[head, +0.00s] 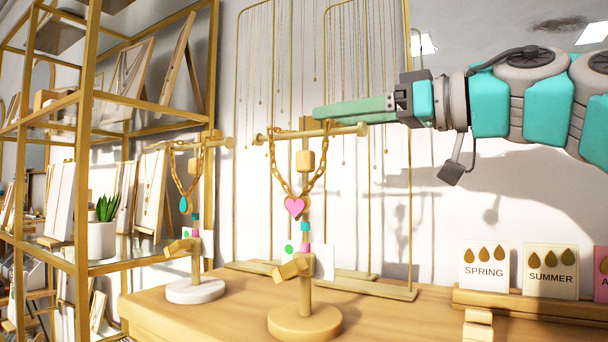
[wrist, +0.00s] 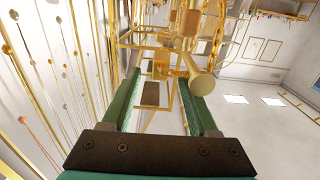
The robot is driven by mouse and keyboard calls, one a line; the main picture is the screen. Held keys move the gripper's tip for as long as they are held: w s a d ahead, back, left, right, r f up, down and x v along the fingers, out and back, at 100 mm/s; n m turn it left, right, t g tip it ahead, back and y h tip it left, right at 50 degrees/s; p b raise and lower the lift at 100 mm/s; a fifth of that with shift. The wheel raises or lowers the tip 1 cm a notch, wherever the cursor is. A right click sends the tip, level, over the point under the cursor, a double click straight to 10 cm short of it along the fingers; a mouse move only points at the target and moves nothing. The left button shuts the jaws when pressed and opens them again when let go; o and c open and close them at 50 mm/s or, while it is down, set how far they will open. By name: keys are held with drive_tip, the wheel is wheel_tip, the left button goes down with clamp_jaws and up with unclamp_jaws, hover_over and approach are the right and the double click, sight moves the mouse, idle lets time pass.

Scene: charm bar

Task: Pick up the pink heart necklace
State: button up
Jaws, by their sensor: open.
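The pink heart pendant (head: 294,206) hangs on a gold chain necklace (head: 277,165) from the crossbar (head: 345,130) of the middle wooden stand. My gripper (head: 320,114) reaches in from the right at about crossbar height, its green fingers pointing left near the top of that stand. The fingers are open and empty. In the wrist view, my gripper (wrist: 160,76) has its fingers spread, and the round crossbar end (wrist: 201,84) overlaps the right finger. I cannot tell whether they touch. The pink heart cannot be made out in the wrist view.
A second stand (head: 195,290) with a teal drop necklace (head: 183,204) stands to the left on the wooden table (head: 390,318). A gold shelf (head: 80,150) is at the left. Thin chains hang on the back wall. Season cards (head: 485,268) stand at the right.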

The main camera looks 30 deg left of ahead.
drive_tip(key=a, duration=0.3)
drive_tip(key=shift+w+a, duration=0.15)
drive_tip(key=shift+a, duration=0.25)
clamp_jaws()
idle(1.1)
